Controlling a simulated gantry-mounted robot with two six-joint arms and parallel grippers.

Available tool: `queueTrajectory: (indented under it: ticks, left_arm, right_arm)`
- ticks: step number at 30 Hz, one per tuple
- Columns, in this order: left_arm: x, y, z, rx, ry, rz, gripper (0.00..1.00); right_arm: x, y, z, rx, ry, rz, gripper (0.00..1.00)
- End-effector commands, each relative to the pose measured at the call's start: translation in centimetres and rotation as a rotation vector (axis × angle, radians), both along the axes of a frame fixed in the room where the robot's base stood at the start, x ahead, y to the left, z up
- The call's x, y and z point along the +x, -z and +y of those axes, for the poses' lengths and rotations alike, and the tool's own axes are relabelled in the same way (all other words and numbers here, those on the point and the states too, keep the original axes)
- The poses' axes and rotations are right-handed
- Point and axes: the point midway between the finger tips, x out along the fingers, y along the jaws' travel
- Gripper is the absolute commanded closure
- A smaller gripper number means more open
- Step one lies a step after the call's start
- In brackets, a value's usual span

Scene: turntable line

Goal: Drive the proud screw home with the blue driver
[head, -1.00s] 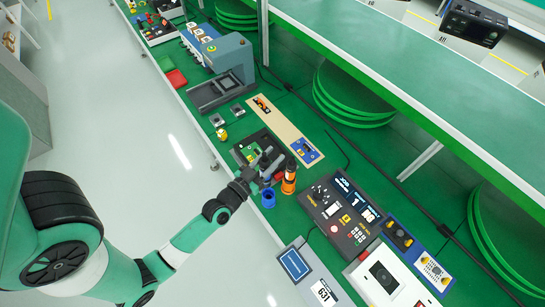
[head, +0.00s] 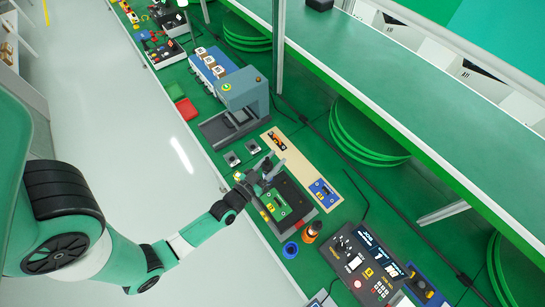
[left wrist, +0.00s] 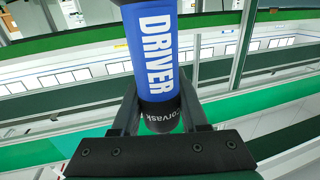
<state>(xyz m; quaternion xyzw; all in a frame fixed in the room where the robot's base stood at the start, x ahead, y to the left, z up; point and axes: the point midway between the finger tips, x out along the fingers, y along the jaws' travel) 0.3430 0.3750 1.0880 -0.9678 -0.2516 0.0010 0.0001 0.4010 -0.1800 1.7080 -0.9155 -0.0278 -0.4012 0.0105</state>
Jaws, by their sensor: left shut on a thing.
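My left gripper (head: 264,172) is shut on the blue driver (left wrist: 154,45), whose blue handle with white "DRIVER" lettering stands between the fingers in the left wrist view. The driver's tip is out of that view, and I cannot make the driver out clearly in the head view. In the head view the gripper is over the far end of a dark fixture (head: 304,203) that carries a green circuit board (head: 277,207). The proud screw is too small or hidden to tell. My right gripper is not in view.
A blue cup (head: 290,250) and an orange cylinder (head: 312,231) stand near the fixture. A tan strip (head: 300,163) lies beyond it. A grey press (head: 243,92) stands farther along the bench, and a dark control console (head: 362,262) is nearer.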

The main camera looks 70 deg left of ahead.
Motion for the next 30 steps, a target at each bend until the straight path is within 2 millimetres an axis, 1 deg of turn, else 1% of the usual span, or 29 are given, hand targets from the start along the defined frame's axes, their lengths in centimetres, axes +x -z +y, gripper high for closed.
queueTrajectory:
  ticks: [5,8,15,19,24,30]
  left_arm:
    - [0.0,0.8,0.0,0.002,-0.001,-0.003,1.0]
    - [0.0,1.6,0.0,0.002,-0.001,-0.003,1.0]
    - [0.0,4.3,0.0,0.002,-0.001,-0.003,1.0]
    - [0.0,5.5,0.0,0.001,-0.001,-0.003,1.0]
    - [0.0,6.1,0.0,0.002,-0.001,-0.003,1.0]
    - [0.0,6.1,0.0,0.002,-0.001,-0.003,1.0]
  right_arm:
    - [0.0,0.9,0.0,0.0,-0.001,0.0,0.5]
    - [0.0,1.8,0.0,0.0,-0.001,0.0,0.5]
    - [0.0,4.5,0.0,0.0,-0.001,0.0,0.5]
    - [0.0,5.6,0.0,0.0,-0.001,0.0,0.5]
    - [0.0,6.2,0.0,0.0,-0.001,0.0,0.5]
    - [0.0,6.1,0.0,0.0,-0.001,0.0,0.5]
